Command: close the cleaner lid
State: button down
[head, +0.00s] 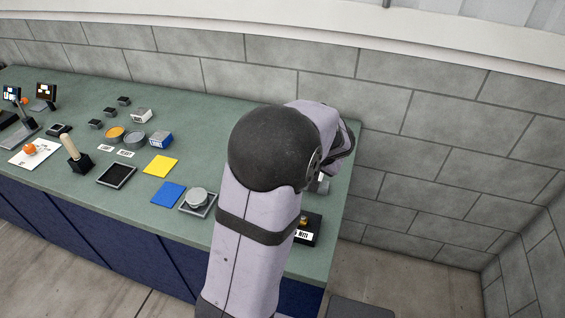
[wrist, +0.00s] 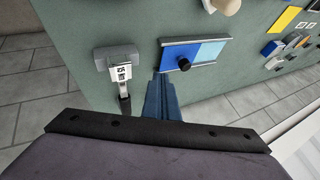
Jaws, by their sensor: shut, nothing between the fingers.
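What I take for the cleaner is a low, grey-railed unit (wrist: 196,41) on the green bench in the wrist view. Its top shows a darker blue panel (wrist: 178,52) at left with a black round knob (wrist: 184,64) on it, and a light blue part (wrist: 211,51) at right. I cannot tell for sure which part is the lid. My gripper (wrist: 160,80) is shut and empty, its dark blue fingers pointing at the near left end of the unit, just left of the knob. Whether they touch it is unclear. In the head view my arm hides the gripper and the unit.
A grey block with a black-and-white label (wrist: 121,73) and a black handle stands left of the fingers. In the head view, a small grey tray with a round piece (head: 197,201), a blue square (head: 168,194) and a yellow square (head: 161,165) lie left of my arm.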

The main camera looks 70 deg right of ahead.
jog(key=p+x, duration=0.1)
jog(key=x, duration=0.6)
jog(key=shift+w+d+r+p, duration=0.1)
jog(key=shift+w+p, duration=0.4)
jog(key=shift+w, duration=0.05)
jog(key=shift+w+d+r+p, duration=0.1)
jog(key=shift+w+p, duration=0.35)
jog(key=shift+w, duration=0.15)
jog(key=shift+w+d+f+p, duration=0.2)
jog(key=shift+w+p, duration=0.15)
jog(key=shift+w, duration=0.45)
jog(key=shift+w, duration=0.1)
jog(key=shift+w, duration=0.3)
jog(key=w+b, duration=0.2)
jog(key=w, duration=0.8)
jog(key=shift+r, duration=0.1)
jog(key=shift+w, duration=0.1)
jog(key=shift+b, duration=0.3)
